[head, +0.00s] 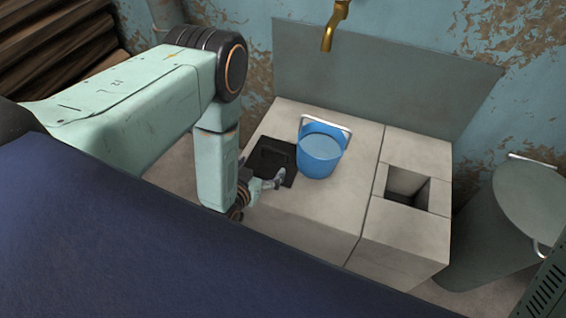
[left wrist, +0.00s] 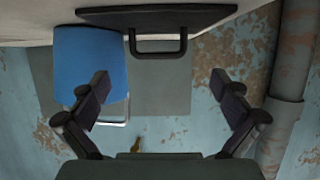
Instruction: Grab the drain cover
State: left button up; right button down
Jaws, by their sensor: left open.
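The drain cover (head: 270,152) is a black square plate with a raised handle. It lies on the pale stone counter (head: 335,215), left of the blue bucket (head: 318,158). My left gripper (head: 279,177) is low beside the cover's near right edge in the head view and hides part of it. In the left wrist view the cover (left wrist: 160,15) is at the top, with its U-shaped handle (left wrist: 156,54) extending toward the space between the fingers. My left gripper (left wrist: 160,98) is open and empty, its fingers apart on either side of the handle. My right gripper is not in view.
The bucket stands close to the cover's right side; it also shows in the left wrist view (left wrist: 90,70). A square opening (head: 407,188) is in the counter's right part. A brass tap (head: 330,35) hangs above, and a grey bin (head: 500,235) stands right.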

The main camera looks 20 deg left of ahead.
aim_at(273, 162)
pick_arm(q)
jog(key=shift+b+x, duration=0.6)
jog(key=shift+x, duration=0.55)
jog(key=b+x, duration=0.3)
jog(key=x, duration=0.1)
jog(key=shift+w+d+f, duration=0.1)
jog(key=shift+w, duration=0.2)
jog(key=shift+w+f, duration=0.15)
jog(key=shift+w, duration=0.3)
jog(key=shift+c, duration=0.3)
jog(key=c, duration=1.5)
jog(key=shift+c, duration=0.4)
jog(key=shift+w+r, duration=0.1)
jog(key=shift+r, duration=0.1)
